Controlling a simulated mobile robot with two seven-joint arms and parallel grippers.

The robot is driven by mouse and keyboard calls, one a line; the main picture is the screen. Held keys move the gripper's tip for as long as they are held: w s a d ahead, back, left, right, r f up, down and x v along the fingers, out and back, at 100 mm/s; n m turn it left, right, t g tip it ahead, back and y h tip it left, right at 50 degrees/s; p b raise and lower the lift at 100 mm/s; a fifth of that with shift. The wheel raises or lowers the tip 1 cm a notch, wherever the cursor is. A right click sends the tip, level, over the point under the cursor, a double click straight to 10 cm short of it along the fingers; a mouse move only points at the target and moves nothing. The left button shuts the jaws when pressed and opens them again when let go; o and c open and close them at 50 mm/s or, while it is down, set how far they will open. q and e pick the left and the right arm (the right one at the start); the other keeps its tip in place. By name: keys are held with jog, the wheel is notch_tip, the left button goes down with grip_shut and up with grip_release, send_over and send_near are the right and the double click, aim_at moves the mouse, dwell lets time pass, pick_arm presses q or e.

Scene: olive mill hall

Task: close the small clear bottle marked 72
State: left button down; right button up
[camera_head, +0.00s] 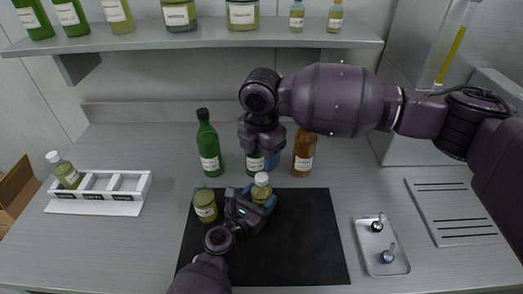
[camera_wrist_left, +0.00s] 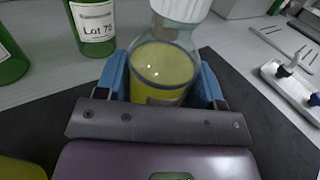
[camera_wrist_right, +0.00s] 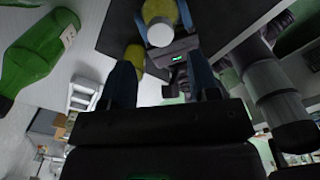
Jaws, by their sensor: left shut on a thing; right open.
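A small clear bottle with yellow-green oil (camera_head: 261,191) stands upright over the black mat; its label is not readable. A white cap (camera_wrist_left: 182,8) sits on its neck; how tightly, I cannot tell. My left gripper (camera_head: 257,198) is shut around the bottle's body, with blue fingers on both sides in the left wrist view (camera_wrist_left: 160,85). My right gripper (camera_head: 262,162) is open above and behind the bottle. In the right wrist view its fingers (camera_wrist_right: 160,80) have nothing between them, and the white cap (camera_wrist_right: 160,34) shows beyond them.
A jar of green oil (camera_head: 205,206) stands on the black mat (camera_head: 305,250), left of the held bottle. A green bottle (camera_head: 208,148) and a brown bottle (camera_head: 304,158) stand behind. A white rack (camera_head: 130,207) holds a capped bottle at left. A tray (camera_head: 390,268) with two small stoppers lies right.

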aim_at(262, 176)
jog(key=shift+f, duration=3.45)
jog(key=c, duration=0.9)
jog(key=o, duration=1)
jog(key=shift+o, duration=0.2)
jog(key=shift+r, duration=0.15)
notch_tip(262, 176, up, 12)
